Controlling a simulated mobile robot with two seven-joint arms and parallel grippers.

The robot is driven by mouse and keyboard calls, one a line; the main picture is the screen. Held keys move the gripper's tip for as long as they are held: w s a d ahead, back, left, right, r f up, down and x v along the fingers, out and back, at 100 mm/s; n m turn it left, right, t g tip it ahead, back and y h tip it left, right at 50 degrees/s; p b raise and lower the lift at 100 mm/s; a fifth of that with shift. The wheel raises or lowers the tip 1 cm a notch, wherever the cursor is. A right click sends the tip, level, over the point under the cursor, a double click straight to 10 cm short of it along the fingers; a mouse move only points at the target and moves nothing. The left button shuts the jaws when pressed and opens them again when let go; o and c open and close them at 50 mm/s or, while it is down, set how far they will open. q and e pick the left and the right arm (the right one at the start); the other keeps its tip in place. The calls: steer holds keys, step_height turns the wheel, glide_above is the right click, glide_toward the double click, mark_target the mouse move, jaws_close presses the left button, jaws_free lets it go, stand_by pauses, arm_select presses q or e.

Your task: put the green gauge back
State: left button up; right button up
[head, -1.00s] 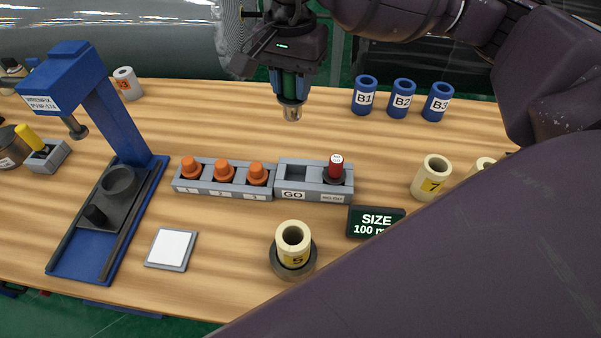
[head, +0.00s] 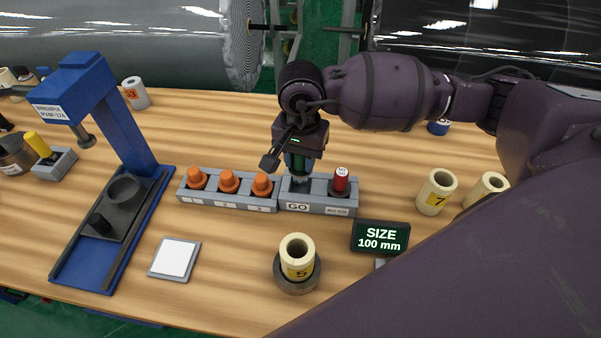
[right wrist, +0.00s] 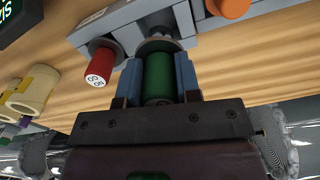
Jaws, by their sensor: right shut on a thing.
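The green gauge (right wrist: 158,80) is between the blue fingers of my right gripper (right wrist: 159,83), which is shut on it. In the head view my right gripper (head: 299,165) is over the GO slot of the grey gauge holder (head: 318,208), with the gauge upright under it. The gauge's lower end is at the slot; how deep it sits I cannot tell. The red NO GO gauge (head: 341,180) stands in the slot to the right, and it also shows in the right wrist view (right wrist: 103,63). My left gripper is not in view.
Several orange plugs (head: 228,182) stand in the rack just left of the holder. A SIZE 100 mm display (head: 380,237) and a cream roll labelled 5 (head: 297,258) in a dark ring are in front. A blue press (head: 125,130) stands at left. Roll 7 (head: 437,192) is at right.

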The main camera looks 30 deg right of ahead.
mark_target(300, 175)
steer(key=shift+f, duration=2.65)
steer(key=o, duration=1.1)
steer(key=shift+c, duration=0.2)
steer(key=shift+r, duration=0.1)
step_height(300, 175, up, 12)
steer(key=shift+r, duration=0.1)
steer(key=shift+s, duration=0.1)
